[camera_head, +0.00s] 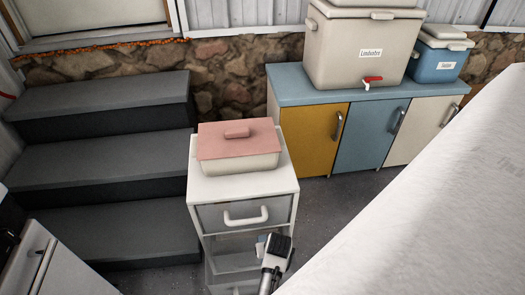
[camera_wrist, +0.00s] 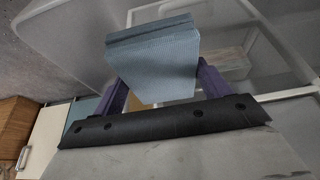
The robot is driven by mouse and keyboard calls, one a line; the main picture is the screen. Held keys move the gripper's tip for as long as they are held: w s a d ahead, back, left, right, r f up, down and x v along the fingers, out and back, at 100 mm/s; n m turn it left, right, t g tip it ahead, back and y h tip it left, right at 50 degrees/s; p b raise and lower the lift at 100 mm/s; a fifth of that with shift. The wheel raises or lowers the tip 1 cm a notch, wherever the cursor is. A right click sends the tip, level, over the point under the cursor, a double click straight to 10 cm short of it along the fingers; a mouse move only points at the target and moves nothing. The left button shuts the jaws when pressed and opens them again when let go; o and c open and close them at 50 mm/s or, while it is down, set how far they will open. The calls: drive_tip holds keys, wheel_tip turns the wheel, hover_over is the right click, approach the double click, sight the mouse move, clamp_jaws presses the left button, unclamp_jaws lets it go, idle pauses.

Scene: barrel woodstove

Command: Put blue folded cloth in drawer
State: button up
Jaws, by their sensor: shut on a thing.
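The blue folded cloth (camera_wrist: 152,58) is between the purple fingers of my gripper (camera_wrist: 163,84) in the wrist view. My gripper is shut on it, with the folded layers standing out beyond the fingertips. In the head view my gripper (camera_head: 262,243) is low at the front right of a white drawer unit (camera_head: 196,182); the cloth is mostly hidden there. The unit's top drawer (camera_head: 219,218) has a white handle and looks shut. Lower drawers show below it, partly hidden by my arm. In the wrist view, pale see-through drawer walls (camera_wrist: 75,42) are behind the cloth.
A pink-lidded dish (camera_head: 240,150) stands on the drawer unit. Grey steps (camera_head: 100,165) are at the left. Coloured cabinets (camera_head: 313,135) with a large cooler (camera_head: 350,50) and a blue cooler (camera_head: 435,62) are behind at the right. A white surface (camera_head: 440,200) fills the right front.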

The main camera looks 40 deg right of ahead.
wheel_tip(320, 180, down, 7)
idle(0.4)
drive_tip(key=shift+b, duration=0.3)
drive_tip(key=shift+f, duration=0.45)
drive_tip(key=o, duration=1)
drive_tip(key=shift+r, duration=0.3)
drive_tip(key=p+v, duration=0.1)
drive_tip(key=v, duration=1.1)
drive_tip(key=shift+r, duration=0.3)
drive_tip(key=shift+a, duration=0.1)
